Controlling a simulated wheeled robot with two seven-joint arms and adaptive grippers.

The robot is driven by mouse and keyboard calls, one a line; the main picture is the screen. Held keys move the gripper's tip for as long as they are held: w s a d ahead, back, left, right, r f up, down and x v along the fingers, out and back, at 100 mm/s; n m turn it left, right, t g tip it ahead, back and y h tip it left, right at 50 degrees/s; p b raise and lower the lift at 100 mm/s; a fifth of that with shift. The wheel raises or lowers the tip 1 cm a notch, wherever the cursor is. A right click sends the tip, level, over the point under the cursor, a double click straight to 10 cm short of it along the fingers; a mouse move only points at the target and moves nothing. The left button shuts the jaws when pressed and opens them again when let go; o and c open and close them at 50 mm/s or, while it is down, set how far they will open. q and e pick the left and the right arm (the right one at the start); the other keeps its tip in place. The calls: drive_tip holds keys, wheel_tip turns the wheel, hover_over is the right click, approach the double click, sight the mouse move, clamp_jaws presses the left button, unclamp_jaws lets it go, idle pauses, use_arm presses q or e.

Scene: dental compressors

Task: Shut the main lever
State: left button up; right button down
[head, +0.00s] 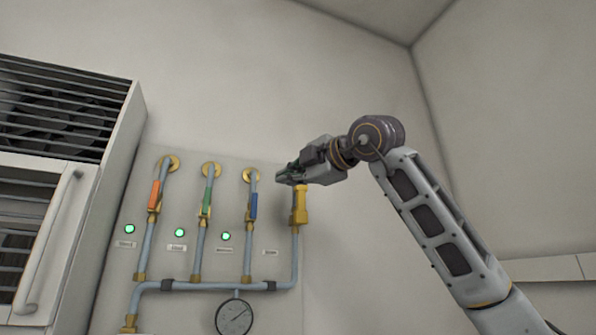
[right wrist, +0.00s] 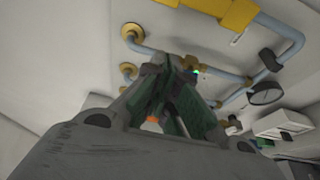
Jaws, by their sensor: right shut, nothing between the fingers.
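On the wall panel, the rightmost pipe carries a yellow valve part (head: 300,205), also at the top of the right wrist view (right wrist: 215,10). The labels are too small to read, so I cannot tell for sure which lever is the main one. Three other pipes carry an orange lever (head: 154,195), a green lever (head: 207,200) and a blue lever (head: 254,206), each roughly along its pipe. My right gripper (head: 281,178) is shut and empty, just above and left of the yellow part; its fingertips (right wrist: 182,68) meet in the wrist view. It hides the top of that pipe.
Green lamps (head: 226,236) glow below the three coloured levers. A pressure gauge (head: 233,316) hangs under the horizontal pipe (head: 205,286). A louvred cabinet (head: 60,180) stands at the left.

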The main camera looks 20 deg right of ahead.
sight(301, 201)
drive_tip(key=w+d+p, duration=0.1)
drive_tip(key=w+p, duration=0.2)
drive_tip(key=w, duration=0.3)
drive_tip(key=shift+d+p, duration=0.35)
drive_tip(key=shift+d, duration=0.05)
drive_tip(key=shift+d, duration=0.2)
idle(0.6)
